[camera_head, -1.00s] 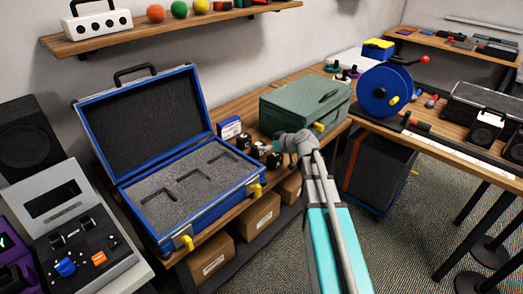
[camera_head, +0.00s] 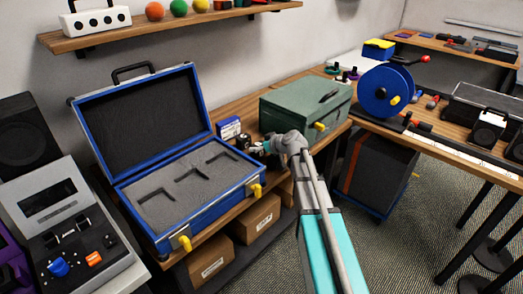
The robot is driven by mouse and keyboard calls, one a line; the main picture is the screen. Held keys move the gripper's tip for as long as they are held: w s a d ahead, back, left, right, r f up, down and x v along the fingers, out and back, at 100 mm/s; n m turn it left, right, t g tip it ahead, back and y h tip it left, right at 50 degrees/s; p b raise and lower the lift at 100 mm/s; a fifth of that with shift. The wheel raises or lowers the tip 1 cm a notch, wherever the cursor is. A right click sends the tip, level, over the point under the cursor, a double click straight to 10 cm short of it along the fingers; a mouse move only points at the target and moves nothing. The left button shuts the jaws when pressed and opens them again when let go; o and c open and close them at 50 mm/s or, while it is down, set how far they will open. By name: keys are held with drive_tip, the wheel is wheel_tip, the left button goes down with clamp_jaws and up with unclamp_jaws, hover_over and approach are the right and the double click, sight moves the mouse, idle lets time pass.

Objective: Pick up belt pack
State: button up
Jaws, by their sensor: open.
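Small dark items (camera_head: 243,141) sit on the wooden bench between the blue case and the green box. The belt pack is probably among them, but they are too small and too covered to tell which it is. My gripper (camera_head: 256,149) is open at the end of my arm, pointing left, close beside these items. Its fingers are small in this view, and I cannot tell whether they touch anything. The gripper and wrist hide part of the bench there.
An open blue case (camera_head: 222,204) with grey foam cutouts stands at the left of the bench. A small blue-and-white box (camera_head: 229,128) stands behind the items. A green box (camera_head: 297,106) stands to the right. Cardboard boxes (camera_head: 256,218) sit below.

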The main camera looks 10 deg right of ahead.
drive_tip(key=c, duration=1)
drive_tip(key=shift+r, duration=0.2)
wheel_tip(320, 180, up, 2)
drive_tip(key=p, duration=0.2)
drive_tip(key=shift+r+p, duration=0.15)
drive_tip(key=shift+p, duration=0.15)
drive_tip(key=s+r+p, duration=0.3)
drive_tip(key=s, duration=0.1)
drive_tip(key=s+r+p, duration=0.4)
drive_tip(key=s, duration=0.1)
drive_tip(key=s+a+r+p, duration=0.1)
drive_tip(key=s+r+p, duration=0.2)
drive_tip(key=s, duration=0.2)
drive_tip(key=shift+a+r, duration=0.1)
drive_tip(key=shift+r, duration=0.1)
